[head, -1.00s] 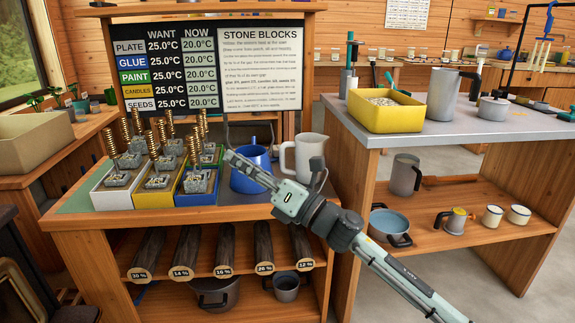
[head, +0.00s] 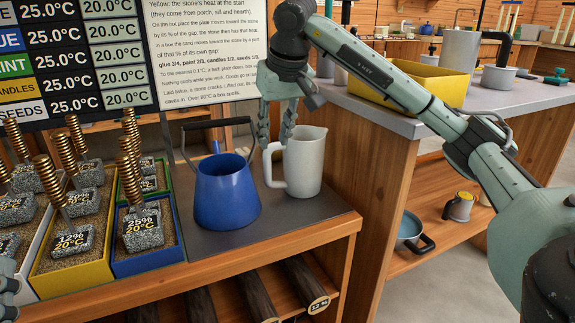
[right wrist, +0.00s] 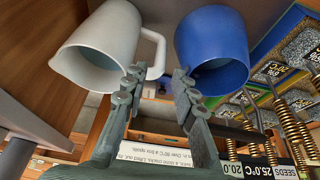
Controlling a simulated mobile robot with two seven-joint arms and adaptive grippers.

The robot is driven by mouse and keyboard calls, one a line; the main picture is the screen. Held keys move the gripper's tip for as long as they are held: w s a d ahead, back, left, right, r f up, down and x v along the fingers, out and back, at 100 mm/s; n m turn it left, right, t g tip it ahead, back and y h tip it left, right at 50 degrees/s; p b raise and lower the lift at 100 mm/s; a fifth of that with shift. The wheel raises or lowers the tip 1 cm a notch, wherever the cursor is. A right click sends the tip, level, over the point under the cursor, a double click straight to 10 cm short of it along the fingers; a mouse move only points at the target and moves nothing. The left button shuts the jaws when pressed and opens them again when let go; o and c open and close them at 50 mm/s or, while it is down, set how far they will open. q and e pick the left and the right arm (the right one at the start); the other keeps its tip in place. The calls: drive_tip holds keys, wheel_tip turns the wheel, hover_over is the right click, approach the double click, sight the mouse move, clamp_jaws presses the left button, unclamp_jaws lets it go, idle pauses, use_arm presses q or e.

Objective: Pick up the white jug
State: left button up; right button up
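The white jug (head: 304,163) stands upright on the dark top of the wooden stand, its handle (head: 271,165) facing left toward the blue pot. My right gripper (head: 276,140) points down at the handle with its fingers apart. In the right wrist view the jug (right wrist: 98,48) is at the upper left, and its handle lies just ahead of the gap between the open fingertips (right wrist: 157,82), nearer the left one. I cannot tell whether a finger touches it. A bit of my left gripper (head: 8,285) shows at the left edge; its fingers cannot be made out.
The blue pot (head: 226,190) with a raised wire handle stands close left of the jug; it also shows in the right wrist view (right wrist: 212,50). Sand boxes with stone blocks (head: 150,230) are further left. The sign board (head: 200,50) rises behind. A grey-topped bench (head: 400,122) is at right.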

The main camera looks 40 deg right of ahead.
sight(269, 165)
drive_tip(key=x, duration=0.4)
drive_tip(key=shift+s+a+b, duration=0.1)
drive_tip(key=shift+s+b, duration=0.05)
drive_tip(key=shift+b, duration=0.15)
drive_tip(key=x, duration=0.3)
drive_tip(key=b+x, duration=0.1)
drive_tip(key=x, duration=0.1)
drive_tip(key=shift+f, duration=0.2)
drive_tip(key=shift+w+f, duration=0.3)
drive_tip(key=shift+f, duration=0.1)
use_arm(q)
drive_tip(key=s+r+t, duration=0.1)
drive_tip(key=s+a+r+t, duration=0.1)
drive_tip(key=s+r+t, duration=0.1)
drive_tip(key=shift+a+r+h, duration=0.1)
drive_tip(key=shift+a+h, duration=0.2)
drive_tip(key=shift+a, duration=0.05)
use_arm(e)
clamp_jaws()
use_arm(q)
drive_tip(key=shift+w, duration=0.1)
use_arm(e)
drive_tip(key=shift+r, duration=0.1)
